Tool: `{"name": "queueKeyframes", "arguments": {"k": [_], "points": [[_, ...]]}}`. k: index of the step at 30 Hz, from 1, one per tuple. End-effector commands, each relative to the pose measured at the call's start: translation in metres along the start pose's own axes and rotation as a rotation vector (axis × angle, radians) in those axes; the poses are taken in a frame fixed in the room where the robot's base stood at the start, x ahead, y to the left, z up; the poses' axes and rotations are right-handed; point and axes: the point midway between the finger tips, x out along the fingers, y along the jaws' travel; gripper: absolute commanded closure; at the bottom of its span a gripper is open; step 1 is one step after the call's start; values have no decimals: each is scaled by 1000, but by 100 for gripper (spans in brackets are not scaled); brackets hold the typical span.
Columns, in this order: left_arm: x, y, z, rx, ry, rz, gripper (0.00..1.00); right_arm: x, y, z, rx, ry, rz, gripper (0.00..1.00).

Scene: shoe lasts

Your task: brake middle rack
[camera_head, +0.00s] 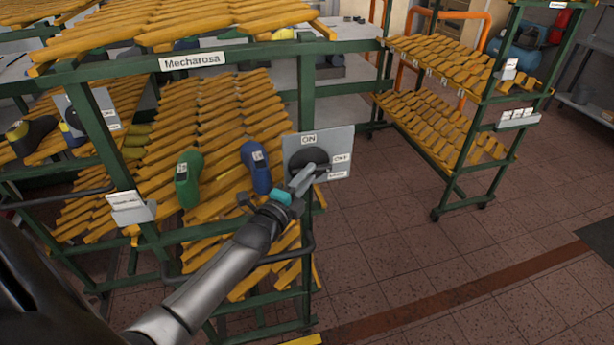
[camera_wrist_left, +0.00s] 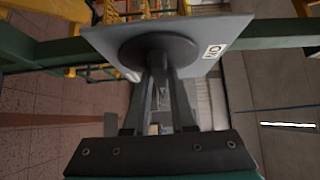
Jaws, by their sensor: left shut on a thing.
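A grey brake plate (camera_head: 335,142) with ON and OFF labels is on the right front post of the green rack (camera_head: 306,85) marked Mecharosa. A dark round knob (camera_head: 307,160) sits on the plate. My left gripper (camera_head: 303,181) reaches up to the knob from below left. In the left wrist view, the fingers of the left gripper (camera_wrist_left: 158,80) are shut on the handle of the knob (camera_wrist_left: 135,48), in front of the plate (camera_wrist_left: 205,35). The fingers partly hide the handle, so its exact setting is unclear. My right gripper is out of view.
A green shoe last (camera_head: 188,178) and a blue one (camera_head: 256,168) lie on the rack's yellow slats, left of the plate. Another slatted rack (camera_head: 455,135) stands at the back right. The tiled floor (camera_head: 430,265) on the right is clear.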

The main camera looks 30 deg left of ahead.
Motion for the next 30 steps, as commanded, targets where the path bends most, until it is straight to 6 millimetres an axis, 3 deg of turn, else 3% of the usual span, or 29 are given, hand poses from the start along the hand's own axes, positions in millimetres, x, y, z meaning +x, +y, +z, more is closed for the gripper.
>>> {"name": "queueKeyframes", "arguments": {"k": [17,23,30], "points": [[0,2,0,-12,0,-13,100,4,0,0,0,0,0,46],[0,6,0,-67,0,-68,100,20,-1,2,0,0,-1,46],[1,12,-1,-201,0,-201,100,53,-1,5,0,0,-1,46]]}}
